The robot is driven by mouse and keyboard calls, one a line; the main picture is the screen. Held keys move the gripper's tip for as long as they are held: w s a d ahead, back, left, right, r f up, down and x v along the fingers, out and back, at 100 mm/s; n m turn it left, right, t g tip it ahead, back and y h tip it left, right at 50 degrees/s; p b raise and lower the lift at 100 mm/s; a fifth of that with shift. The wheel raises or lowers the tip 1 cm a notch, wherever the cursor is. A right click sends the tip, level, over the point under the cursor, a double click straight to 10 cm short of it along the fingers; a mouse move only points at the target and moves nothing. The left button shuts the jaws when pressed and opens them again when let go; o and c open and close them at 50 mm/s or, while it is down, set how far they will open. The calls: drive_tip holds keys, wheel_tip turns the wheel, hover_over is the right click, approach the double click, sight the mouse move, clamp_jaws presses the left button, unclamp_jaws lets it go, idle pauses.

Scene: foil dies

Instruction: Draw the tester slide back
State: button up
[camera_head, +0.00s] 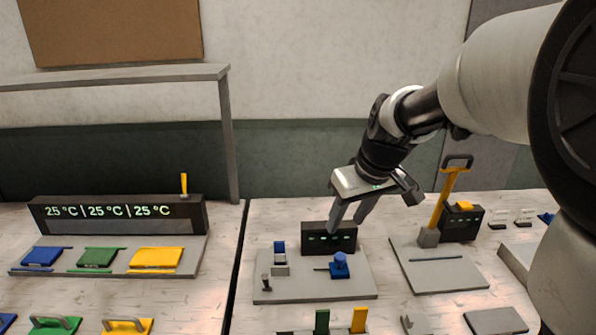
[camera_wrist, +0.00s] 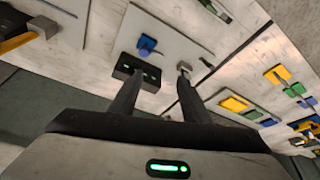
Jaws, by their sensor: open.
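A grey tester plate (camera_head: 318,287) lies on the bench with a black display box (camera_head: 329,237) at its back edge. A blue knob (camera_head: 340,264) with a thin dark rod stands on its right part. I cannot tell for sure which part is the slide. My gripper (camera_head: 346,226) is open and empty, pointing down above the display box. In the wrist view the blue knob (camera_wrist: 146,45) and display box (camera_wrist: 138,72) show near the fingers (camera_wrist: 161,74).
A second plate (camera_head: 440,268) with a yellow lever (camera_head: 446,200) stands to the right. At left, a temperature display (camera_head: 118,212) stands behind coloured pads. Green and yellow upright pieces (camera_head: 340,320) stand in front of the tester plate.

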drive_tip(key=w+d+f, duration=0.2)
drive_tip(key=d, duration=0.2)
drive_tip(key=b, duration=0.2)
approach(340, 256)
drive_tip(key=x, duration=0.8)
drive_tip(key=shift+d+f, duration=0.1)
drive_tip(key=shift+f, duration=0.05)
clamp_jaws()
